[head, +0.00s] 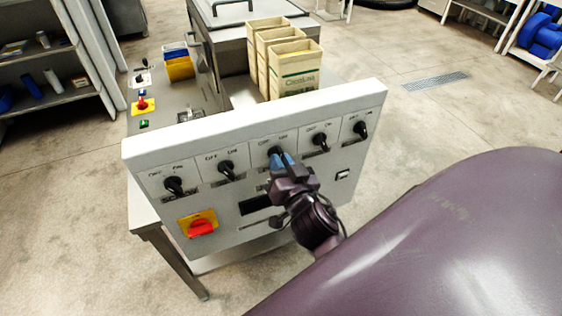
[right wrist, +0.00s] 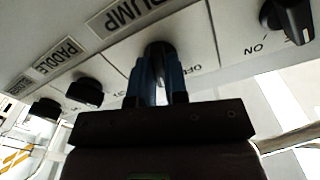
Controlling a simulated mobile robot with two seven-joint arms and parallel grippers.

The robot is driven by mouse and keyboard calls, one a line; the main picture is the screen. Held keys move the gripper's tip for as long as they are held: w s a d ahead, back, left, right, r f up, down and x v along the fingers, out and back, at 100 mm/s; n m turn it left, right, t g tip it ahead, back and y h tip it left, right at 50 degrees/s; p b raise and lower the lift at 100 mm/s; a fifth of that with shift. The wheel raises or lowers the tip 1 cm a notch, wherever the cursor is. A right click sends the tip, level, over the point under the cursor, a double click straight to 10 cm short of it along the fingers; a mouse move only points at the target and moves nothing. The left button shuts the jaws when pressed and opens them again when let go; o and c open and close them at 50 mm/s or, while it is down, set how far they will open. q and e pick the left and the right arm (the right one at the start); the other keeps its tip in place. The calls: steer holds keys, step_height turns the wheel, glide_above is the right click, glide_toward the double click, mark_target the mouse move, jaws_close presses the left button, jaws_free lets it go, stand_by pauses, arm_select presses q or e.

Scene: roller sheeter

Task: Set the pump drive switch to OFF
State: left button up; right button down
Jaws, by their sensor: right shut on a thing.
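The control panel (head: 375,110) carries a row of several black rotary switches. The middle one is the pump drive switch (head: 273,151). In the right wrist view the pump drive switch (right wrist: 158,49) sits beside a "PUMP" label, with an OFF marking close by. My right gripper (head: 283,160) reaches up to it from below right, its blue fingers closed on the knob. The right wrist view shows the fingers (right wrist: 158,75) on either side of it. The fingers hide much of the knob, so I cannot tell which way it points. My left gripper is not in view.
Neighbouring knobs flank it: one on the left (head: 227,170) and one on the right (head: 320,142). A red rotary switch on a yellow plate (head: 201,228) is at lower left. Cream cartons (head: 295,70) stand behind the panel. Open floor lies at right.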

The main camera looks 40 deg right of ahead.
arm_select(q)
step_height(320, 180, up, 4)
steer(key=p, duration=0.3)
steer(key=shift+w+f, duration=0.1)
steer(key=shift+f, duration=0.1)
arm_select(e)
steer(key=n, duration=0.7)
steer(key=shift+d+r+n, duration=0.1)
steer(key=shift+n, duration=0.2)
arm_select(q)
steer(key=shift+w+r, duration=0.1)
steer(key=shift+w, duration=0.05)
arm_select(e)
steer(key=c, duration=1.1)
jaws_free()
steer(key=shift+c, duration=0.2)
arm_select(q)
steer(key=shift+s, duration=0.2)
